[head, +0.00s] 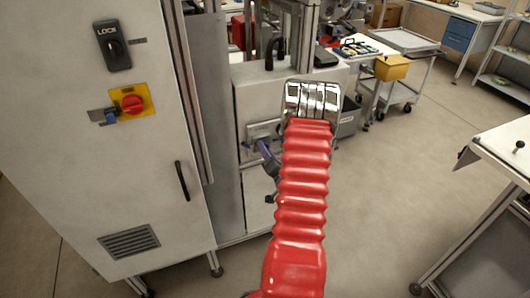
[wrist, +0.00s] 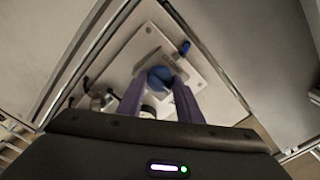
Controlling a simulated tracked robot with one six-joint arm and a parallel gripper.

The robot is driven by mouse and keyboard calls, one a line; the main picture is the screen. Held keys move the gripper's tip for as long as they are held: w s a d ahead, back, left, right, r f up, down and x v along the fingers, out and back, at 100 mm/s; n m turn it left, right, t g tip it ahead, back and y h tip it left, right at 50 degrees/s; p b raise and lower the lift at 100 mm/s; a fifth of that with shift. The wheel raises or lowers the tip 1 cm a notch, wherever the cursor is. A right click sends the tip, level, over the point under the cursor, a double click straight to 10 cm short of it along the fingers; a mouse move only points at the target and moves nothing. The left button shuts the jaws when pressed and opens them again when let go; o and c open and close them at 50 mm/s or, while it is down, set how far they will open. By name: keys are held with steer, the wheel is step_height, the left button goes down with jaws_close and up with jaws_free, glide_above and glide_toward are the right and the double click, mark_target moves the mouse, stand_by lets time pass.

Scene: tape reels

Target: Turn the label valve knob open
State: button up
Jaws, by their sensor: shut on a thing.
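The blue round knob (wrist: 159,76), apparently the label valve knob, sits on a pale plate (wrist: 143,43) in the wrist view. My gripper (wrist: 161,83) has its two purple fingers on either side of the knob and is shut on it. In the head view my gripper (head: 266,152) shows as a small purple shape at the front of the grey machine (head: 262,95), left of my red arm. There the knob cannot be made out, and my arm hides part of the machine front. I cannot tell how far the knob is turned.
A tall pale cabinet (head: 95,190) with a red rotary switch (head: 132,103) and a black handle (head: 182,181) stands close on the left. A small blue part (wrist: 184,47) is near the plate. A white table (head: 505,150) is at right, with open floor between.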

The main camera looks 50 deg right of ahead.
steer(key=shift+w+a+f+m, duration=0.1)
steer(key=shift+a+f+m, duration=0.1)
steer(key=shift+m, duration=0.1)
steer(key=o, duration=1)
steer(key=shift+d+r, duration=0.15)
steer(key=shift+o, duration=0.2)
steer(key=v, duration=1.4)
